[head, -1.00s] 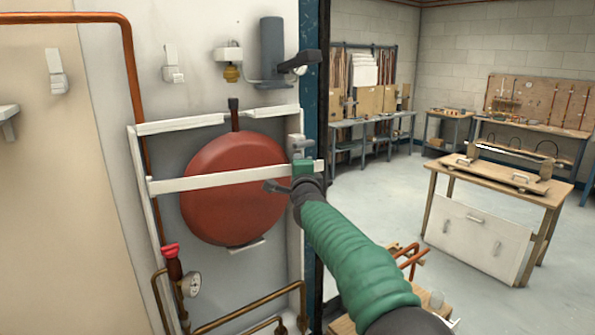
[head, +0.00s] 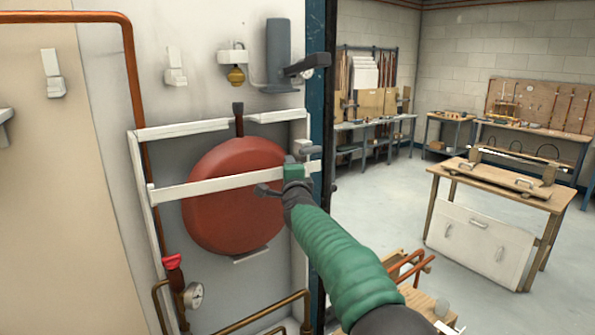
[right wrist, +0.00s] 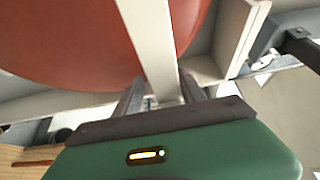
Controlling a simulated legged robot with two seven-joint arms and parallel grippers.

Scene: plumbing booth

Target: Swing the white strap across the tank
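The white strap (head: 215,185) runs from the left side of the white frame (head: 160,240) across the front of the red round tank (head: 225,222), rising slightly to the right. My right gripper (head: 290,172), on the green-sleeved arm, is at the strap's right end, which it partly hides. In the right wrist view the strap (right wrist: 152,45) passes between the two dark fingers of my right gripper (right wrist: 165,93). They look spread, one on each side, with a narrow gap at the left finger. Contact is unclear. My left gripper is out of view.
A pressure gauge (head: 194,295) and a red-handled valve (head: 173,264) stand below left of the tank. A copper pipe (head: 135,85) runs down the wall. A blue post (head: 316,100) borders the booth at right. A wooden workbench (head: 495,180) stands beyond on open floor.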

